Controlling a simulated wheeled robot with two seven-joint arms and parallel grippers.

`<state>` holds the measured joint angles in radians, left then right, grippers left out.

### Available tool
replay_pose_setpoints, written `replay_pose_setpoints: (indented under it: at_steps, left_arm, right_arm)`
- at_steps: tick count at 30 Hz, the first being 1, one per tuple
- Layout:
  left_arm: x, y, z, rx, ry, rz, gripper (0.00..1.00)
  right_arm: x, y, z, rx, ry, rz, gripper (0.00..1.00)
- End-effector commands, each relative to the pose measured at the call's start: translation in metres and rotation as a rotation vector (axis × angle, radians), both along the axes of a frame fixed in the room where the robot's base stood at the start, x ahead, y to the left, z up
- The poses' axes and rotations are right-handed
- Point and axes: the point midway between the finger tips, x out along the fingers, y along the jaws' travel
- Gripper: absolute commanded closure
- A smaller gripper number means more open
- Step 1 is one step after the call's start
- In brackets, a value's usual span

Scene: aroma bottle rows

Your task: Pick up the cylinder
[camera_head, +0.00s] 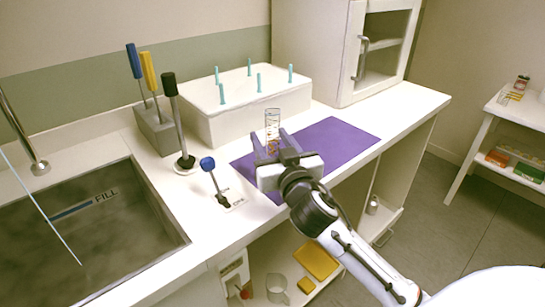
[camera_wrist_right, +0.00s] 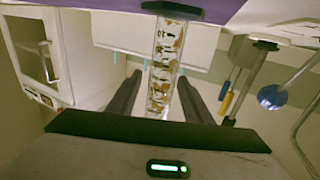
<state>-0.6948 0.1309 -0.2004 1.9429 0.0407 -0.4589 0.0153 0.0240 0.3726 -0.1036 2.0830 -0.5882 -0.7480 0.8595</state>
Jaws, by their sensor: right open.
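The clear glass cylinder (camera_head: 272,121) with orange and dark markings stands upright on the purple mat (camera_head: 340,138) in the head view. In the right wrist view the cylinder (camera_wrist_right: 167,60) runs down the middle of the picture, between the two dark fingers. My right gripper (camera_head: 272,147) is open at the cylinder, with a finger on each side of it. In the wrist view a gap shows beside the fingers (camera_wrist_right: 160,90), and I cannot tell whether either touches the glass. The cylinder's lower part is hidden by the gripper in the head view. My left gripper is out of view.
A white box with several light-blue pegs (camera_head: 235,113) stands behind the mat. A grey block with blue and yellow handled tools (camera_head: 155,128), a black-handled lever (camera_head: 177,125) and a blue-knobbed lever (camera_head: 208,164) stand left. A sink (camera_head: 90,235) lies farther left, a white cabinet (camera_head: 335,50) behind.

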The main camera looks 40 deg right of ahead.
Motion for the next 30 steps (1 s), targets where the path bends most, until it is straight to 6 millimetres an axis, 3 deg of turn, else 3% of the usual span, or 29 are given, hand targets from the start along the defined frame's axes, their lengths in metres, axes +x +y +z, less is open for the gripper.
replay_pose_setpoints:
  at_steps: [4, 12, 21, 30]
  left_arm:
    - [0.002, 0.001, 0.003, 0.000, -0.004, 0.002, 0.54]
    - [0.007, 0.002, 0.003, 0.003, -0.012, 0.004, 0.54]
    - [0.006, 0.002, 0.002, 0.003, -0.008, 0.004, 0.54]
    - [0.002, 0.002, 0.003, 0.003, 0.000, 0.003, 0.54]
  right_arm:
    - [0.017, -0.005, 0.001, 0.000, -0.001, 0.001, 0.54]
    - [0.020, -0.006, 0.000, 0.000, 0.000, 0.001, 0.54]
    - [0.020, -0.006, 0.000, 0.000, 0.000, 0.001, 1.00]
    - [0.020, -0.006, 0.009, 0.000, -0.004, 0.001, 1.00]
